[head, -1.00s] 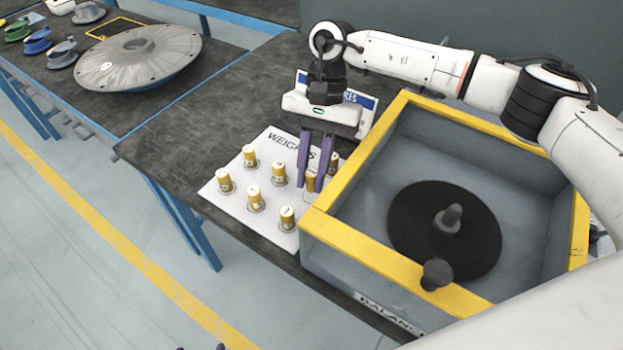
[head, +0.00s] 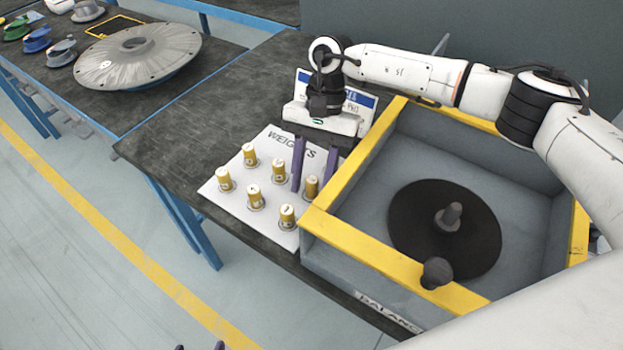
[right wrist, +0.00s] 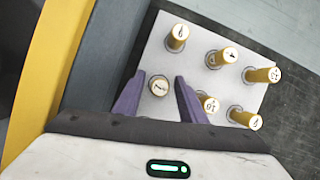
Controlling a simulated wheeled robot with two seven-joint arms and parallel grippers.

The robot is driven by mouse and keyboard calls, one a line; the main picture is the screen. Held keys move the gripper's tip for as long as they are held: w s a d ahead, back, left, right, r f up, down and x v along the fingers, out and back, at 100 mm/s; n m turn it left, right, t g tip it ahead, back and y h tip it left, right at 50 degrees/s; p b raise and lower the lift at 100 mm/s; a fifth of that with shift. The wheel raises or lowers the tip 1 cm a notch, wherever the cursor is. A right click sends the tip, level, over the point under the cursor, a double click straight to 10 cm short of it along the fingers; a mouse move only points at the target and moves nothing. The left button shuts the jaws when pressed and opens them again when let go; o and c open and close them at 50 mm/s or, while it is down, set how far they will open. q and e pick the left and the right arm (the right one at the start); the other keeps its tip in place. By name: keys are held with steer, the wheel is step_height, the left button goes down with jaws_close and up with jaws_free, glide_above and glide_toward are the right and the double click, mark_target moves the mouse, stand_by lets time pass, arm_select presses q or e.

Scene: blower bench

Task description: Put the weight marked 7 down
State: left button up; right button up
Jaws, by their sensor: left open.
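The weight marked 7 (head: 311,187) is a gold cylinder with a pale top. It stands upright on the white WEIGHTS board, and its top (right wrist: 158,85) shows in the right wrist view. My right gripper (head: 311,183) is open around it; the purple fingers (right wrist: 162,80) stand on either side, with a gap visible beside the weight in the wrist view. My left gripper (head: 201,347) shows only as dark tips at the bottom edge of the head view, apart and empty.
Several other gold weights (head: 254,198) stand on the white board (head: 215,193). The yellow-rimmed balance box (head: 350,238) is close on the right, with a dark disc (head: 415,225) inside. A grey cone-shaped part (head: 105,68) lies on the far left bench. The dark bench left of the board is clear.

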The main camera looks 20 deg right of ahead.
steer(key=b+v, duration=0.2)
steer(key=v, duration=1)
steer(key=shift+r, duration=0.2)
